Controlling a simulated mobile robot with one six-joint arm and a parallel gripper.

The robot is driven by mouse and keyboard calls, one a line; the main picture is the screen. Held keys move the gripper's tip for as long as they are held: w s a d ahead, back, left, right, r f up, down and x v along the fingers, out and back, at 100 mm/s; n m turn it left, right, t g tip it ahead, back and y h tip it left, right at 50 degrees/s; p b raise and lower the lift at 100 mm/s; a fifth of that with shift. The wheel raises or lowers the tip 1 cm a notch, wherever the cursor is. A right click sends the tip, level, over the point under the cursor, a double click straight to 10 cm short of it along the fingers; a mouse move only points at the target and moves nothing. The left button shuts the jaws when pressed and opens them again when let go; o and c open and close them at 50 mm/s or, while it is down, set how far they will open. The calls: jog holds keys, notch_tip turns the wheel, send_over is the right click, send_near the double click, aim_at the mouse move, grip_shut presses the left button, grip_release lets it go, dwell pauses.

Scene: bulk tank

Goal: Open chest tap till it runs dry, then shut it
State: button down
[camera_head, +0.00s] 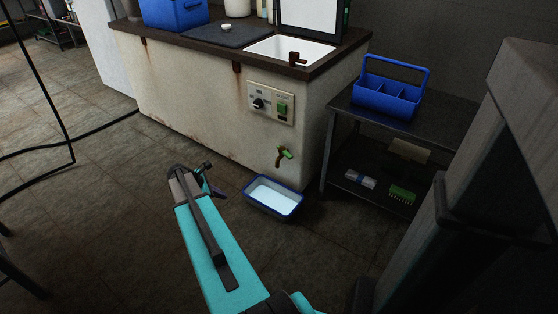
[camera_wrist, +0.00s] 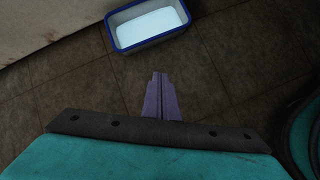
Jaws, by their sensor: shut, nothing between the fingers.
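The chest (camera_head: 190,95) is a large off-white, rust-streaked tank with a dark top. Its tap (camera_head: 281,158) is a small brass spout with a green handle, low on the front face near the right end. I see no stream falling from it. A blue-rimmed tray (camera_head: 272,209) sits on the floor below the tap; it also shows in the wrist view (camera_wrist: 147,42). Its inside is pale; I cannot tell liquid from a white bottom. My gripper (camera_head: 219,193), with purple fingers (camera_wrist: 158,76), is shut and empty, left of the tray and apart from the tap.
A control panel (camera_head: 271,103) with a black knob and green switch is above the tap. A dark shelf table (camera_head: 345,120) with a blue caddy (camera_head: 390,91) stands right of the chest. A grey post (camera_head: 500,170) blocks the far right. Floor at left is open, with a black cable.

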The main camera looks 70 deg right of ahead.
jog(key=s+d+r+n+g+h+b, duration=0.1)
jog(key=s+d+r, duration=0.3)
jog(key=d, duration=0.5)
jog(key=s+d+r+n+h+b, duration=0.1)
jog(key=s+d+r, duration=0.4)
jog(key=d+r, duration=0.2)
jog(key=shift+s+d+g, duration=0.15)
jog(key=shift+d+g, duration=0.25)
jog(key=shift+d, duration=0.8)
jog(key=b, duration=0.6)
send_near(284, 152)
jog(key=s+d+f, duration=0.2)
jog(key=s+f, duration=0.1)
jog(key=f, duration=0.2)
jog(key=shift+s, duration=0.25)
jog(key=shift+a, duration=0.1)
